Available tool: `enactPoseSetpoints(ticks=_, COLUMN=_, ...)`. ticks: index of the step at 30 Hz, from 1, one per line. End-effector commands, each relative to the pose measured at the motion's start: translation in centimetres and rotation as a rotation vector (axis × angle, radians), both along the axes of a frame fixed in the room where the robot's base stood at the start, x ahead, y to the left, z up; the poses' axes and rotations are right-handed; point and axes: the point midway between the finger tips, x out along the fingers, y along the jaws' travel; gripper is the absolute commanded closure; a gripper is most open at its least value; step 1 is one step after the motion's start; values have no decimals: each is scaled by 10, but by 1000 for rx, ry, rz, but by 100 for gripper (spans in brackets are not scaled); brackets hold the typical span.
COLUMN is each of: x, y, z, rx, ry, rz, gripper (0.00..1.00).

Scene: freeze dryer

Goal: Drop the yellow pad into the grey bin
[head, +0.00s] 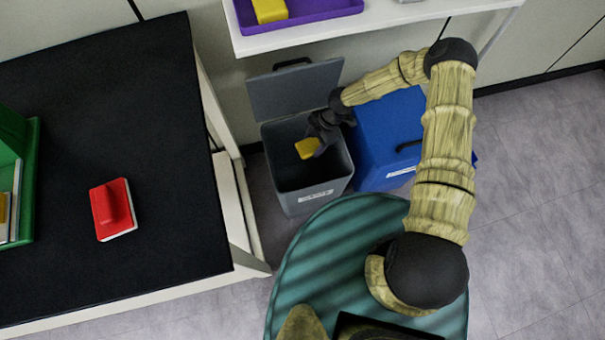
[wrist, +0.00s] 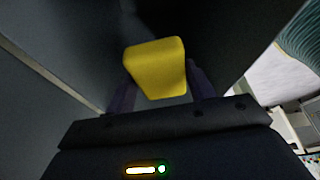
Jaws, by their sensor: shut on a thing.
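The yellow pad (head: 306,148) is a small block held by my gripper (head: 314,146) over the open mouth of the grey bin (head: 322,194). In the wrist view the pad (wrist: 155,68) sits between the two dark fingers of my gripper (wrist: 158,92), which are shut on it. The dark inside of the bin lies around and below it. The bin's lid (head: 296,90) stands open at the back. From these views I cannot tell exactly how deep the pad is relative to the rim.
A blue bin (head: 388,135) with a closed lid stands right of the grey bin. A black-topped table (head: 110,110) at left holds a red block-like object (head: 113,208) and a green container (head: 33,180). Above, a white shelf holds a purple tray (head: 310,14) with another yellow block (head: 269,10).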

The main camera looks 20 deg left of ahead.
Motion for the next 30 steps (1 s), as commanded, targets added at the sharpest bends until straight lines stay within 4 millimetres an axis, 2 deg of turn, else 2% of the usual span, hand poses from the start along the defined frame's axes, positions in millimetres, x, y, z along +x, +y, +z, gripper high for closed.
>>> enactPoseSetpoints(ticks=5, x=0, y=0, z=1, rx=0, ry=0, rz=0, gripper=71)
enactPoseSetpoints(ticks=6, x=0, y=0, z=1, rx=0, ry=0, rz=0, gripper=43)
enactPoseSetpoints(ticks=9, x=0, y=0, z=1, rx=0, ry=0, rz=0, gripper=23)
enactPoseSetpoints(ticks=10, x=0, y=0, z=1, rx=0, ry=0, rz=0, gripper=21)
enactPoseSetpoints(ticks=22, x=2, y=-2, z=7, rx=1, ry=-1, rz=0, gripper=21)
enactPoseSetpoints(ticks=26, x=7, y=-6, z=23, rx=1, ry=-2, rz=-2, gripper=21)
enactPoseSetpoints(ticks=30, x=14, y=-14, z=47, rx=1, ry=-3, rz=-2, gripper=21)
